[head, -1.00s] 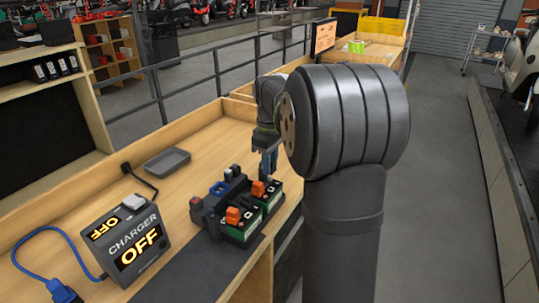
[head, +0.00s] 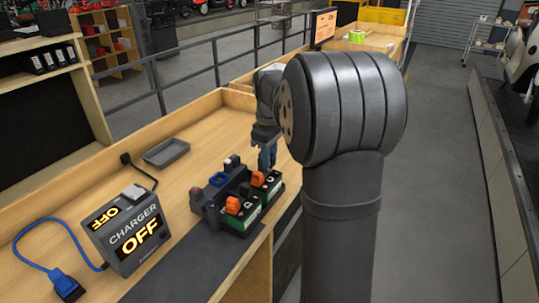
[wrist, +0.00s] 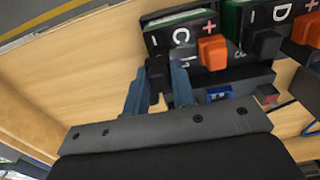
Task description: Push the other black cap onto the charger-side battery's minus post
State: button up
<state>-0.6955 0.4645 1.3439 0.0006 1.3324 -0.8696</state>
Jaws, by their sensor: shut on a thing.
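Two batteries stand side by side in a dark holder. Battery C (wrist: 180,33) has an orange cap (wrist: 213,50) at its plus end. Battery D (wrist: 283,15), on the charger side, has an orange cap (wrist: 309,30) at plus and a black cap (wrist: 264,44) at minus. My gripper (wrist: 160,78) is shut on another black cap (wrist: 157,69), at the minus end of battery C; whether it is seated on the post cannot be told. In the head view my gripper (head: 267,157) points down at the far battery (head: 272,186); the near one (head: 243,222) is clear of it.
The charger (head: 130,236) stands left of the holder (head: 208,207) and reads OFF. A grey tray (head: 166,152) lies on the bench behind. A blue-plugged cable (head: 62,283) runs at the left. The wooden bench is open between tray and holder.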

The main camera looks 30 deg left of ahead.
jog(key=shift+f, duration=1)
jog(key=o, duration=1)
jog(key=shift+o, duration=0.2)
notch_tip(320, 180, up, 18)
jog(key=shift+f, duration=0.25)
jog(key=shift+f, duration=0.1)
notch_tip(320, 180, down, 17)
jog(key=shift+f, duration=0.1)
